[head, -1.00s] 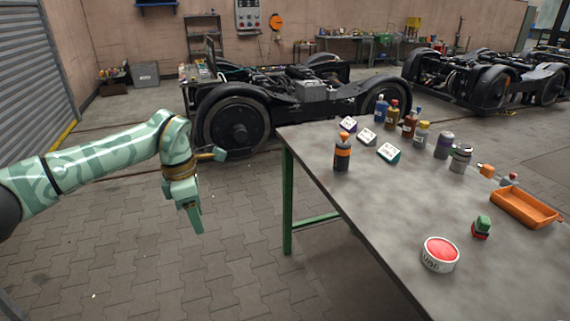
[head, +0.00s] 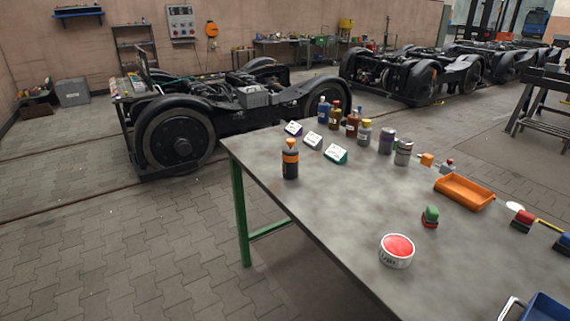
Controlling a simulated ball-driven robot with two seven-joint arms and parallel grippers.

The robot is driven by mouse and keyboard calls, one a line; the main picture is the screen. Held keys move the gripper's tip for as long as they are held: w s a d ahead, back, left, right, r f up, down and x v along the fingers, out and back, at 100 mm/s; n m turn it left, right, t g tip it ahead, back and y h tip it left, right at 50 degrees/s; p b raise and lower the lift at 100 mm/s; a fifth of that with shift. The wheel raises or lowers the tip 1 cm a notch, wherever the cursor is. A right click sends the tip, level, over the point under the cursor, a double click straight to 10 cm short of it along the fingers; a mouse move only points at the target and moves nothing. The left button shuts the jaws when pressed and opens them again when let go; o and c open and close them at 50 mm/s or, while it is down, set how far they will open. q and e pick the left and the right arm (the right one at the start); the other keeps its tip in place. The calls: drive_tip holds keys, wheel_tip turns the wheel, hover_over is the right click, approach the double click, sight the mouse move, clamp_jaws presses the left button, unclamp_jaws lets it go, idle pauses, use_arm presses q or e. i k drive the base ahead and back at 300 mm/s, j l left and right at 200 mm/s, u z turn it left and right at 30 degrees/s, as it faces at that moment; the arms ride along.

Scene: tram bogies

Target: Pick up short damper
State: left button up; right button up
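I cannot tell for certain which thing is the short damper. A small orange piece (head: 427,160) and a small grey and red piece (head: 448,165) lie close together behind the orange tray, too small to make out. A black and orange bottle-like thing (head: 290,158) stands upright near the table's left edge. A green and red block (head: 430,217) sits in front of the orange tray. Neither of my grippers is in view.
The grey table (head: 330,215) has green legs. It bears an orange tray (head: 464,192), a red-topped white tin (head: 397,251), several bottles and cans, three small signs, and a blue tray (head: 545,310) at lower right. A tram bogie (head: 185,140) stands behind.

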sight(290, 158)
drive_tip(key=i+j+z, duration=0.25)
drive_tip(key=i+j, duration=0.3)
drive_tip(key=i+j+z, duration=0.25)
drive_tip(key=i+j, duration=0.25)
drive_tip(key=j, duration=0.15)
